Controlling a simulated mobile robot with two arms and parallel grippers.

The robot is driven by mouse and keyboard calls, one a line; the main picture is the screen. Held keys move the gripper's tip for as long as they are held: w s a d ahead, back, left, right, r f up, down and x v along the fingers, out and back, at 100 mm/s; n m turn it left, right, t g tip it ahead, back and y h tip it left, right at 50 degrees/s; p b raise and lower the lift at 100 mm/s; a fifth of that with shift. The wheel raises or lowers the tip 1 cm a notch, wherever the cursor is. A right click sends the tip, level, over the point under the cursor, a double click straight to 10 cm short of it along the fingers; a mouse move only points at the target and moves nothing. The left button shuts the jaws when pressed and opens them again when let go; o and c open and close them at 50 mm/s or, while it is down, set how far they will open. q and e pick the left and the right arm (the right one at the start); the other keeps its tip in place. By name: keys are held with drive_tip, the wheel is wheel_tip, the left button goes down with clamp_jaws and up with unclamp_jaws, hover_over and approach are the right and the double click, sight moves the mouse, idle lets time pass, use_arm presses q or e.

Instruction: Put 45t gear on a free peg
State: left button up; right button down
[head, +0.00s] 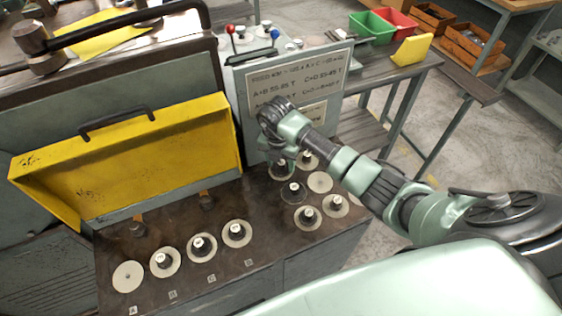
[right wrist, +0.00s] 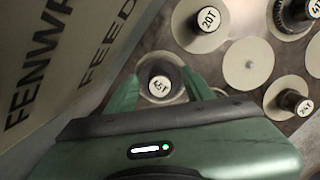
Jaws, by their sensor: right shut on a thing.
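In the right wrist view the 45T gear (right wrist: 159,87) sits between the two fingers of my right gripper (right wrist: 160,92). Its white-topped hub faces the camera and its pale rim shows around it. My right gripper is shut on it. In the head view my right gripper (head: 288,158) is low at the back of the right cluster of gears, close to the panel; the gear itself is mostly hidden there. I cannot tell whether it is lifted. Disc A (head: 128,276) shows no dark hub. My left gripper is not in view.
Hubbed gears stand at B (head: 165,262), C (head: 201,246) and D (head: 236,232). A 20T gear (right wrist: 208,18) and a bare disc (right wrist: 248,62) are beside my right gripper. The upright lettered panel (head: 290,95) is close. A yellow cover (head: 130,160) stands open behind the bench.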

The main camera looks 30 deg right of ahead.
drive_tip(key=shift+f, duration=0.25)
drive_tip(key=shift+c, duration=2.4)
unclamp_jaws()
drive_tip(key=r, duration=0.2)
drive_tip(key=r+b, duration=0.1)
drive_tip(key=r, duration=0.2)
drive_tip(key=a+r+b, duration=0.1)
drive_tip(key=r, duration=0.1)
drive_tip(key=shift+s+r, duration=0.25)
drive_tip(key=shift+s, duration=0.1)
wheel_tip(320, 180, up, 13)
drive_tip(key=p, duration=0.9)
drive_tip(key=shift+r, duration=0.1)
